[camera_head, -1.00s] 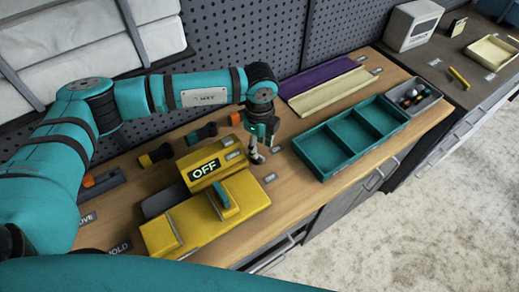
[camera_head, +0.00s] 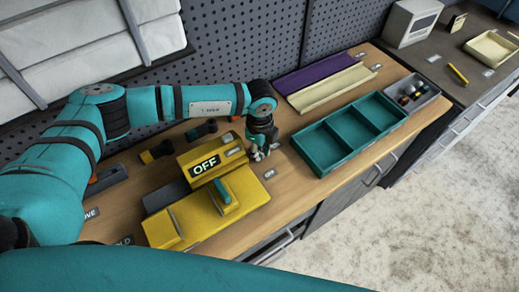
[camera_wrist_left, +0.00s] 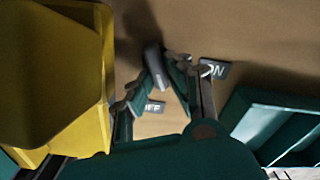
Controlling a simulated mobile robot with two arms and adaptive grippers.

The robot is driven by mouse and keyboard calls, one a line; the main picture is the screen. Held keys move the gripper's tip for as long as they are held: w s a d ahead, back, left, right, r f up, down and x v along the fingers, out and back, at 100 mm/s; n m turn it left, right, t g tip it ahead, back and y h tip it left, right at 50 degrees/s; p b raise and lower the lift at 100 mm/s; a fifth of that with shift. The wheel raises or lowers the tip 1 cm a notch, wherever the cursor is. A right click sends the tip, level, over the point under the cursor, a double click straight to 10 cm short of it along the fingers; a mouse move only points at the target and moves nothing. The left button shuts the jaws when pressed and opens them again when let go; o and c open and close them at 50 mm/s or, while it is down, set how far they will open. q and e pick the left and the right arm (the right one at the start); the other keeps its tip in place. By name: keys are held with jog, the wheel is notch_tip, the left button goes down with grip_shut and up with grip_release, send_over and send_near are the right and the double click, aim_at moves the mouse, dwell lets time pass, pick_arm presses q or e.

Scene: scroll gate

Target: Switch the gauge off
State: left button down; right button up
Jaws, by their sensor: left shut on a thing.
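The yellow gauge box (camera_head: 182,221) stands on the wooden bench in the head view. Its raised display (camera_head: 205,167) reads OFF, and a teal lever (camera_head: 222,192) sits on top. My left gripper (camera_head: 258,153) is at the box's right side, low over the bench. In the left wrist view its fingers are shut on a small grey switch lever (camera_wrist_left: 153,58). An ON label (camera_wrist_left: 214,70) lies right of the lever and an OFF label (camera_wrist_left: 154,107) lies nearer the palm. The lever's base is mostly hidden by the fingers. My right gripper is not seen.
A teal divided tray (camera_head: 322,150) stands right of the gripper. Purple (camera_head: 315,73) and cream (camera_head: 330,90) strips lie behind, before the pegboard (camera_head: 245,40). Dark handled tools (camera_head: 200,131) lie behind the gauge. Little free bench separates box and tray.

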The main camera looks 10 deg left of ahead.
pick_arm(q)
jog(key=shift+f+m+b, duration=0.15)
jog(key=shift+m+b, duration=0.15)
jog(key=shift+b, duration=0.15)
jog(key=m+b, duration=0.3)
jog(key=shift+s+a+f+b, duration=0.1)
jog(key=shift+f+b, duration=0.05)
jog(key=shift+b, duration=0.15)
jog(key=shift+s+r+m+b, duration=0.15)
jog(key=shift+m+b, duration=0.25)
jog(key=shift+m, duration=0.4)
jog(key=shift+r, duration=0.2)
jog(key=c, duration=1.3)
grip_release()
